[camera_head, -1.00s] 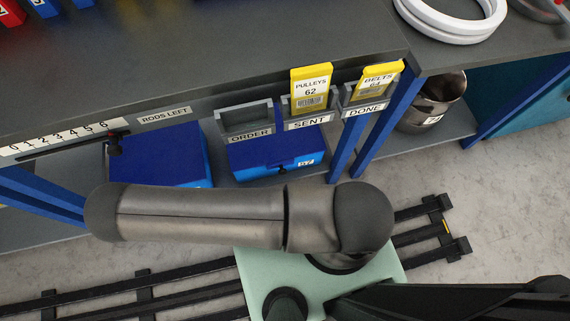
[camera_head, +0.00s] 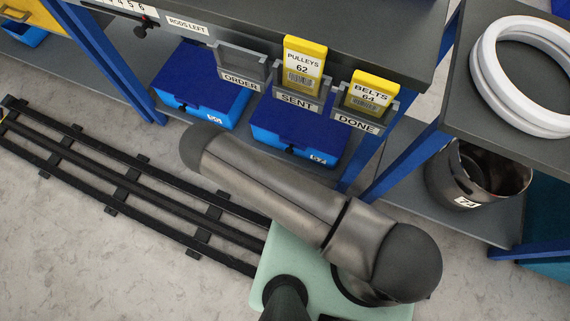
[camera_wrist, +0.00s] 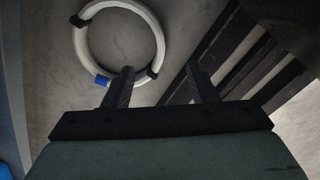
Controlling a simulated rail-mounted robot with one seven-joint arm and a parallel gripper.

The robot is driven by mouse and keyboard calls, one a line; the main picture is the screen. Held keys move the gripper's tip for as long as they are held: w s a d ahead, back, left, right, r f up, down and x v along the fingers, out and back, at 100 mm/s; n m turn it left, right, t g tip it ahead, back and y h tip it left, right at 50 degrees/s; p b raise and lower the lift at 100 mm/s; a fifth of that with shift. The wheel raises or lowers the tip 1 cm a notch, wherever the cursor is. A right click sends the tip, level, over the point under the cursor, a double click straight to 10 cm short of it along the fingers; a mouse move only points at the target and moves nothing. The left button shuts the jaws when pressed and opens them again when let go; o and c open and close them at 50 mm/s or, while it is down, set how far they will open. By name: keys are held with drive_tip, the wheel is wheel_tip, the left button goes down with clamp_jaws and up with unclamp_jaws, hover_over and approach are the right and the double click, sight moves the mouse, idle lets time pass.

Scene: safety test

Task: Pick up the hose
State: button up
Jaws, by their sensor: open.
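In the wrist view, a white ring-shaped coil (camera_wrist: 80,45) with dark clips and a blue end piece lies on a grey surface; it looks like a coiled hose. My gripper (camera_wrist: 160,72) is open, with its two dark fingers apart and nothing between them. In the picture, the left finger overlaps the coil's lower right edge; the right finger is to the right of it. I cannot tell the height gap. In the head view, thick white rings (camera_head: 488,75) lie stacked on the right bench. My gripper is out of the head view.
A dark rail track (camera_head: 120,185) runs along the floor and shows in the wrist view. Blue boxes (camera_head: 290,125) sit on the shelf under the bench. A metal bucket (camera_head: 465,180) stands under the right bench. Yellow-carded holders (camera_head: 300,75) hang on the bench edge.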

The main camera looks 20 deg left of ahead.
wheel_tip(320, 180, down, 11)
drive_tip(key=b, duration=0.4)
drive_tip(key=shift+a, duration=0.1)
clamp_jaws()
drive_tip(key=shift+r, duration=0.15)
drive_tip(key=r+p, duration=0.1)
drive_tip(key=r, duration=0.3)
drive_tip(key=shift+a+p, duration=0.2)
drive_tip(key=shift+p, duration=0.15)
drive_tip(key=s+a+r+p, duration=0.4)
drive_tip(key=s+a+r, duration=0.4)
drive_tip(key=s, duration=0.3)
drive_tip(key=shift+r, duration=0.4)
